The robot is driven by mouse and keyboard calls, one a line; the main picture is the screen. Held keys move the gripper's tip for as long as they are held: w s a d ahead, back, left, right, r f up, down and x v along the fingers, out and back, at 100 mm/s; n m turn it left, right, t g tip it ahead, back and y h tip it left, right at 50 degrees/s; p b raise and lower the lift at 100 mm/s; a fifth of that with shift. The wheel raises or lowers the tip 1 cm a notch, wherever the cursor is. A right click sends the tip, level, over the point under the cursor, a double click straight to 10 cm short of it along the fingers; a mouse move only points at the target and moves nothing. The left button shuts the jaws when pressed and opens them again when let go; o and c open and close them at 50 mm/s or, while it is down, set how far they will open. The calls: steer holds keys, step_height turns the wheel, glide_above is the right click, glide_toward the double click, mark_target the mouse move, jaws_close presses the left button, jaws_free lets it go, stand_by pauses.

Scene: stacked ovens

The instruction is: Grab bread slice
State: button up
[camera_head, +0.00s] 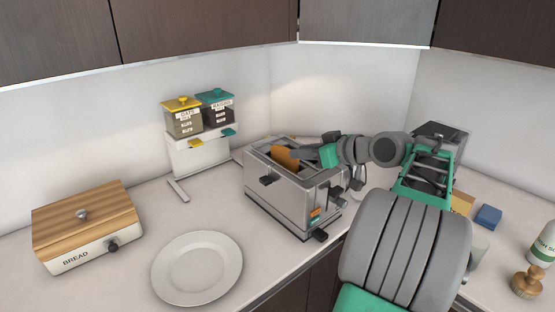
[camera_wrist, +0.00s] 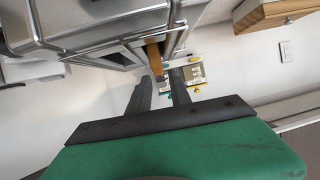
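The bread slice (camera_head: 284,157) is brown and stands upright in a slot of the silver toaster (camera_head: 287,197), its upper part sticking out. My gripper (camera_head: 298,153) is at the toaster's top, just right of the slice. In the wrist view the slice (camera_wrist: 153,54) shows beyond my two dark fingers, and its near end lines up with the gap between the fingertips (camera_wrist: 161,76). The fingers are apart with a gap between them. I cannot tell whether either finger touches the slice. The slice's lower part is hidden in the toaster.
A white plate (camera_head: 197,269) lies left of the toaster, and a wooden-lidded bread box (camera_head: 84,232) is further left. A dispenser stand (camera_head: 201,158) with two containers stands behind. A blue block (camera_head: 488,216) and a bottle (camera_head: 546,243) are at the right.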

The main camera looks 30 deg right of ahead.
mark_target(285, 152)
steer(key=p+x, duration=0.1)
steer(key=x, duration=0.6)
steer(key=shift+w+d+f, duration=0.1)
steer(key=shift+w+f, duration=0.05)
steer(key=shift+w, duration=0.2)
jaws_close()
